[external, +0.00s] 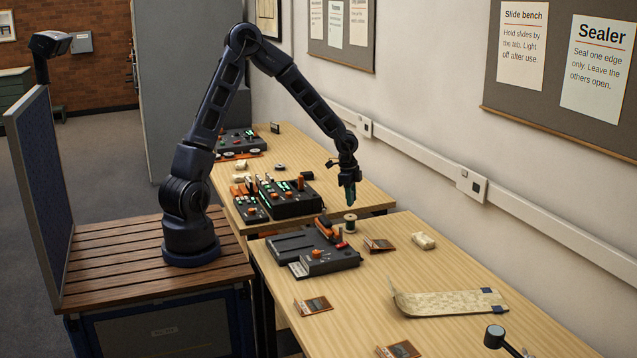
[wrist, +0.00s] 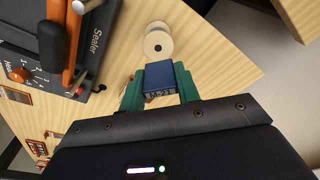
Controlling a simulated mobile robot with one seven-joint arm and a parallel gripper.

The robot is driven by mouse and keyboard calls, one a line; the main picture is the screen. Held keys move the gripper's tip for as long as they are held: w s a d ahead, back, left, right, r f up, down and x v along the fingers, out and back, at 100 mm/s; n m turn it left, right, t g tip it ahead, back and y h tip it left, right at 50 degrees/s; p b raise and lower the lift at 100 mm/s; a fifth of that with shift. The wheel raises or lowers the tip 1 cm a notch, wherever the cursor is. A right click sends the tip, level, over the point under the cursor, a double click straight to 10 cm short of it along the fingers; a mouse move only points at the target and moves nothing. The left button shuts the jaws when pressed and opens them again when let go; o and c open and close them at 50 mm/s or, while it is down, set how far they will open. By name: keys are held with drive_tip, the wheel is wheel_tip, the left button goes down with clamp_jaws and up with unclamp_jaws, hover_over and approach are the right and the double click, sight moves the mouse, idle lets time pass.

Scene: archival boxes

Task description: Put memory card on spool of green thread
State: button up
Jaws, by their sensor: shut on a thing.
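My gripper (external: 350,196) hangs pointing down in the external view, where the card is too small to make out. The spool (external: 350,223) stands upright on the table just below my gripper. In the wrist view the spool (wrist: 158,41) lies beyond the card, apart from it, with its pale round end facing up. The thread's colour is hard to tell.
The dark sealer (external: 312,250) with orange parts stands left of the spool; it also fills the upper left of the wrist view (wrist: 105,25). A small brown card (external: 379,245), a pale bundle (external: 423,241) and a curved pale sheet (external: 450,302) lie on the near table (external: 375,290).

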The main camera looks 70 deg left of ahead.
drive_tip(key=shift+f, duration=2.2)
drive_tip(key=o, duration=1)
drive_tip(key=shift+f, duration=0.1)
drive_tip(key=shift+c, duration=0.2)
wheel_tip(320, 180, up, 11)
drive_tip(key=a, duration=0.1)
drive_tip(key=s+d+r+n+t+y, duration=0.1)
drive_tip(key=s+r+n, duration=0.2)
drive_tip(key=s+r, duration=0.6)
drive_tip(key=s+d+r+n+y, duration=0.1)
drive_tip(key=s+r+n+y, duration=0.1)
drive_tip(key=s+r, duration=0.7)
drive_tip(key=s+r+n+t+h, duration=0.1)
drive_tip(key=s+n, duration=0.1)
drive_tip(key=s, duration=0.7)
drive_tip(key=s+r+n+t+h, duration=0.1)
drive_tip(key=s+r+n, duration=0.1)
drive_tip(key=s, duration=0.7)
drive_tip(key=shift+r+t, duration=0.15)
drive_tip(key=shift+t, duration=0.15)
